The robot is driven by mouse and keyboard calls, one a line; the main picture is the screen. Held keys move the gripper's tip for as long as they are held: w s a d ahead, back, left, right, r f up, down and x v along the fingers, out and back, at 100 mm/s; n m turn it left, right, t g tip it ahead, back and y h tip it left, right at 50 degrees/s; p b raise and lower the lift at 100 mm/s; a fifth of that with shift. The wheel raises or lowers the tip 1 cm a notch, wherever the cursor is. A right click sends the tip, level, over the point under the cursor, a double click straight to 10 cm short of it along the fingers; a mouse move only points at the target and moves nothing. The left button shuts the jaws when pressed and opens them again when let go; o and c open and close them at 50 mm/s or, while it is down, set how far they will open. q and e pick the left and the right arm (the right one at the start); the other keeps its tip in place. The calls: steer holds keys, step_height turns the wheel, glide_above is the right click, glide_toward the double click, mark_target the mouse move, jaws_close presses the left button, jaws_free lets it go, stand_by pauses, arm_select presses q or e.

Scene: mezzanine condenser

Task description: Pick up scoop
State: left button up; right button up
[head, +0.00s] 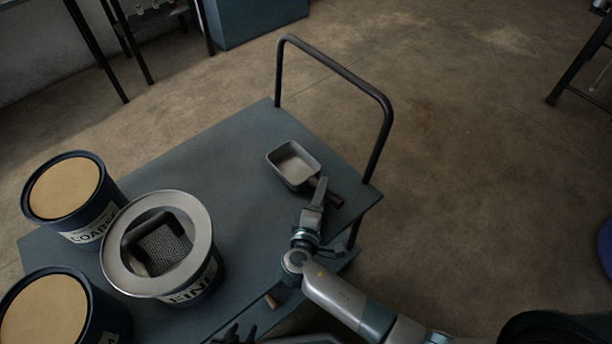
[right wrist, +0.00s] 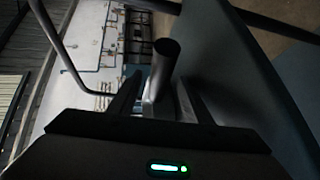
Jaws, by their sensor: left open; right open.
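My left gripper (head: 236,336) is open and empty at the bottom edge, partly cut off, away from the scoop.
The cart top (head: 225,150) has a tall dark rail (head: 345,80) at its far right end. A "FINE" drum with a grey ring (head: 118,263) holds a dark mesh-bottomed piece (head: 165,250). Two tan-topped drums (head: 65,188) (head: 45,308) stand left. The cart's middle is clear.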

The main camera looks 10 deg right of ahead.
stand_by(0.4)
jaws_close()
steer(key=shift+r, duration=0.1)
steer(key=shift+r, duration=0.55)
steer(key=r, duration=0.3)
steer(key=shift+s+d+r, duration=0.1)
steer(key=shift+s+d, duration=0.15)
steer(key=shift+d, duration=0.05)
steer(key=s+d+r, duration=0.6)
steer(key=d, duration=0.3)
steer(key=shift+r+b, duration=0.3)
